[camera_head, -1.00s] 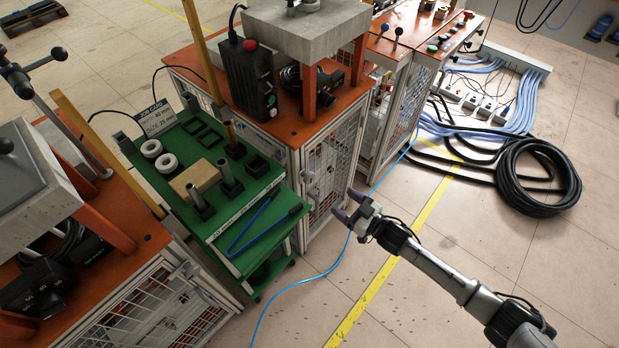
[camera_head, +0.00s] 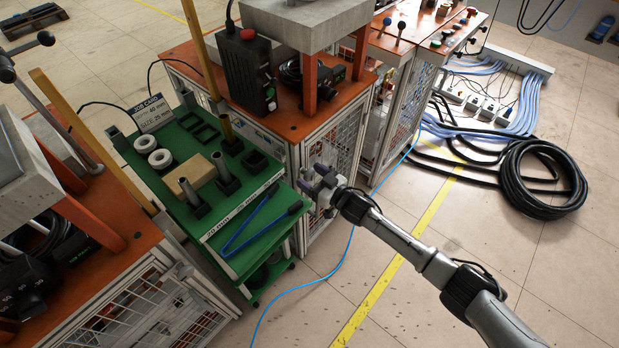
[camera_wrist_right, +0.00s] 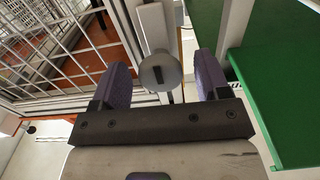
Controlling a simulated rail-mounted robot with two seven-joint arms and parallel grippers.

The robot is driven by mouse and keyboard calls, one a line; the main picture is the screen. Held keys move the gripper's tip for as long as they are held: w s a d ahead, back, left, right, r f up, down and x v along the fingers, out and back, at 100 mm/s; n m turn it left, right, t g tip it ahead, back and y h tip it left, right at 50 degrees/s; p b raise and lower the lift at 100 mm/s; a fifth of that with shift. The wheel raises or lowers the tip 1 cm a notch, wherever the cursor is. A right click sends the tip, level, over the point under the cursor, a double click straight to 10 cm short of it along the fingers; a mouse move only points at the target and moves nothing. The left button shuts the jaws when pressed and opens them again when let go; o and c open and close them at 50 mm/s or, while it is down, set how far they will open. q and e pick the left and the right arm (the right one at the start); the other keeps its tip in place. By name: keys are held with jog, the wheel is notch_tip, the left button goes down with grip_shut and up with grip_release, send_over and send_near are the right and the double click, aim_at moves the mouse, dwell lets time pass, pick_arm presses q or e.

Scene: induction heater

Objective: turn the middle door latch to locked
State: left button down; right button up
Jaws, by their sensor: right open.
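The door latch (camera_wrist_right: 160,72) is a round grey knob with a dark slot on the door frame, seen in the right wrist view. In the head view my gripper covers it. My right gripper (camera_head: 316,182) is open at the mesh door (camera_head: 338,165) of the middle cabinet. In the wrist view its two purple fingers (camera_wrist_right: 163,84) stand on either side of the knob with gaps, not touching it. How deep the knob sits between them I cannot tell. My left gripper is out of view.
A green cart (camera_head: 228,262) with rings, posts and blue-handled tongs stands close left of the gripper; its green edge (camera_wrist_right: 280,100) shows in the wrist view. A blue cable (camera_head: 310,283) crosses the floor. A black hose coil (camera_head: 545,200) lies right.

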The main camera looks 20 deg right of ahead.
jog(key=shift+w+a, duration=0.2)
jog(key=shift+w, duration=0.2)
jog(key=shift+c, duration=0.2)
jog(key=c, duration=0.9)
jog(key=shift+o, duration=0.2)
